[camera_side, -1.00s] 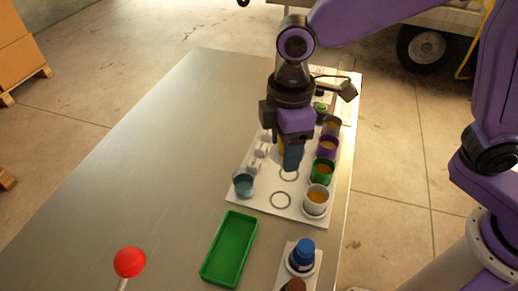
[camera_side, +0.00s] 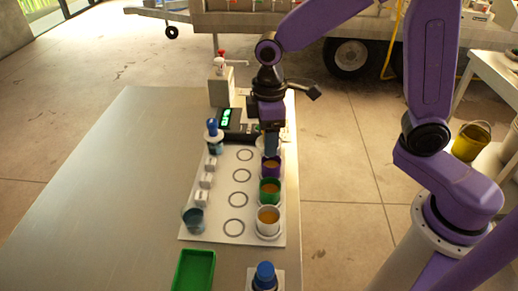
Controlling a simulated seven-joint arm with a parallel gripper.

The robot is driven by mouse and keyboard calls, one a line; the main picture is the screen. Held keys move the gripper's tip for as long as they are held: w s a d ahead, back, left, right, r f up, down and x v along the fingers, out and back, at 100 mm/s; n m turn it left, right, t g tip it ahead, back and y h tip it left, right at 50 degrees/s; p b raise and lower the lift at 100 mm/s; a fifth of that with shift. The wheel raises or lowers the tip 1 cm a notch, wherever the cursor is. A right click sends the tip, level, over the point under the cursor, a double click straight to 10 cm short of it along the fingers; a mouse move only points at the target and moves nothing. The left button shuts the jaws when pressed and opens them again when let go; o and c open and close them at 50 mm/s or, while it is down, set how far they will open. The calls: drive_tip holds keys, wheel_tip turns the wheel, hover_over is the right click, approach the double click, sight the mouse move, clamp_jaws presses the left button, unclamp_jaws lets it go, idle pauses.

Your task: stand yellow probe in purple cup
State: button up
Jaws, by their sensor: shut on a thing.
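The purple cup (camera_side: 271,168) stands in the right-hand row on the white board, with amber contents. My gripper (camera_side: 271,151) points down just over the back of this cup, its fingers blue-grey. It is shut, and the yellow probe cannot be made out now; the fingers and wrist hide what is between them. Whether the held thing is inside the cup or above it cannot be told.
A green cup (camera_side: 269,192) and a white cup (camera_side: 267,220) stand in front of the purple cup. A blue-grey cup (camera_side: 193,221) and a blue-topped item (camera_side: 212,135) stand on the left. A green tray (camera_side: 194,271) lies nearer. The table's left side is clear.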

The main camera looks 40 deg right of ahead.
drive_tip(key=shift+w+d+f+m, duration=0.15)
drive_tip(key=shift+w+d+f, duration=0.1)
drive_tip(key=shift+d, duration=0.3)
drive_tip(key=shift+w+d+f+m, duration=0.15)
drive_tip(key=shift+w+d, duration=0.1)
drive_tip(key=shift+d, duration=0.25)
drive_tip(key=shift+d+f, duration=0.1)
drive_tip(key=shift+f, duration=2.85)
drive_tip(key=shift+f, duration=0.55)
drive_tip(key=o, duration=0.9)
drive_tip(key=shift+r, duration=5.5)
